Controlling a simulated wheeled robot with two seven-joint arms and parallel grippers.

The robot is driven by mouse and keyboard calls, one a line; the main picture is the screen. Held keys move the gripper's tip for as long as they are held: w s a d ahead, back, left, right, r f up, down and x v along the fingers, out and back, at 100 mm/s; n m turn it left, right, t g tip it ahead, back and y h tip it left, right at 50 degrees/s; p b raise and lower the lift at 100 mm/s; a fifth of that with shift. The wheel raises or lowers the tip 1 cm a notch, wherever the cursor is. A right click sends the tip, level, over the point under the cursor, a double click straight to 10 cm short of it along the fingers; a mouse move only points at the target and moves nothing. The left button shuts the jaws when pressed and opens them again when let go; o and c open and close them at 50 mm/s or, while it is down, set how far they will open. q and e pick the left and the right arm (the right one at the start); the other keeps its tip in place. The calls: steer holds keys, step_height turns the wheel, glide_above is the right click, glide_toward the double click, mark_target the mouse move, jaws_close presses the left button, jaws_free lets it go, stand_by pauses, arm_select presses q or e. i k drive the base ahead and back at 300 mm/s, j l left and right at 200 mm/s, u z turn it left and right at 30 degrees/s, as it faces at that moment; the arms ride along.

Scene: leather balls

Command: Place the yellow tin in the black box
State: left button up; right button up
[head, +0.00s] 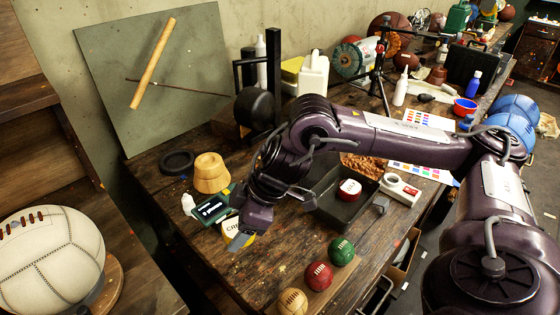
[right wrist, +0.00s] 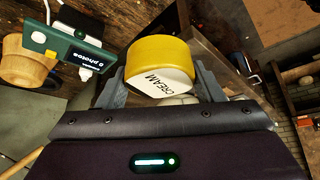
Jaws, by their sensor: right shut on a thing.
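In the head view the tin (head: 236,227) is at the table's near left part, partly hidden by my right gripper (head: 243,235). I cannot tell whether it touches the table. The black box (head: 327,204) is open-topped and stands to the right of the gripper, beneath my forearm. A red and white tin (head: 349,189) is inside it. My left gripper is out of view.
A green device with a screen (head: 212,209) and a wooden bowl-like block (head: 211,173) are close left of the gripper. Green (head: 341,251), red (head: 318,276) and tan (head: 292,301) balls line the near edge. A white device (head: 400,189) is right of the box.

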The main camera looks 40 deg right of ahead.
mark_target(332, 211)
steer(key=k+l+z, duration=0.1)
steer(key=l, duration=0.2)
steer(key=k+l, duration=0.2)
steer(key=l, duration=0.15)
steer(key=k+l+z, duration=0.15)
steer(key=l, duration=0.15)
steer(key=i+l+z, duration=0.1)
steer(key=l, duration=0.3)
steer(key=i+l+z, duration=0.15)
steer(key=i+l, duration=0.2)
